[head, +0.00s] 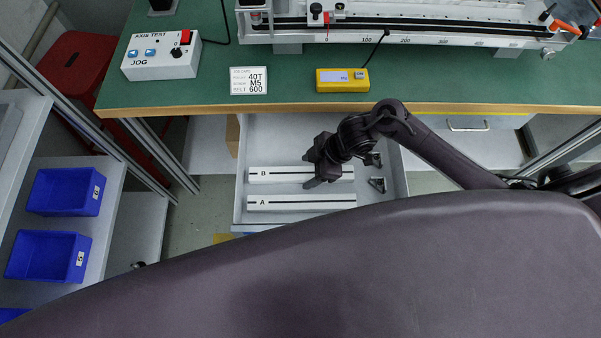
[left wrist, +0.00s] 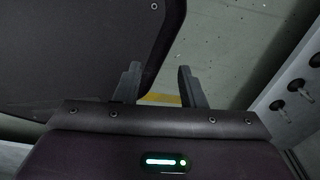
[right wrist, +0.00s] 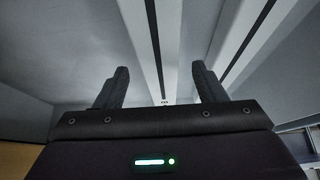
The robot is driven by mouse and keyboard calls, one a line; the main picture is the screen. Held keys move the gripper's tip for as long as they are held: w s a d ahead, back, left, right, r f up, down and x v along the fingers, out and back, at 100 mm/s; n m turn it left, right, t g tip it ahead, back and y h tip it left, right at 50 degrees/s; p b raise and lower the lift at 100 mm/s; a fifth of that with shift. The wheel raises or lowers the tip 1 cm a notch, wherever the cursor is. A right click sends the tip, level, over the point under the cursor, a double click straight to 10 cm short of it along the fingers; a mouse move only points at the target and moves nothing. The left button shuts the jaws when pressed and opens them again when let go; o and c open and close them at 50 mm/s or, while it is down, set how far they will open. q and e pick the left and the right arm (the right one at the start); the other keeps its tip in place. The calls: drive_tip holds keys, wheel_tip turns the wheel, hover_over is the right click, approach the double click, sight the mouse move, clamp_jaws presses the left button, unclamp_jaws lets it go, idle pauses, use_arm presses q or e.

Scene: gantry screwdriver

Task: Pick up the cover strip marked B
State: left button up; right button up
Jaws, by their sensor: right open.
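The cover strip marked B (head: 275,174) is a long white bar with a dark line, lying flat in an open grey drawer. My right gripper (head: 309,171) is over its right half, hiding part of it. In the right wrist view, my right gripper (right wrist: 160,70) is open, and strip B (right wrist: 148,45) runs between its two fingers; I cannot tell whether they touch it. A similar strip marked A (head: 305,202) lies parallel, nearer me. My left gripper (left wrist: 157,82) is open and empty over the floor, outside the head view.
The drawer (head: 240,213) sits below the green workbench (head: 210,95), whose front edge is close behind my right arm. Small dark brackets (head: 377,184) lie in the drawer right of the strips. Blue bins (head: 66,192) stand on a shelf at left.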

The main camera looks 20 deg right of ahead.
drive_tip(key=shift+x, duration=0.95)
drive_tip(key=c, duration=1)
drive_tip(key=shift+c, duration=0.8)
drive_tip(key=shift+r, duration=0.1)
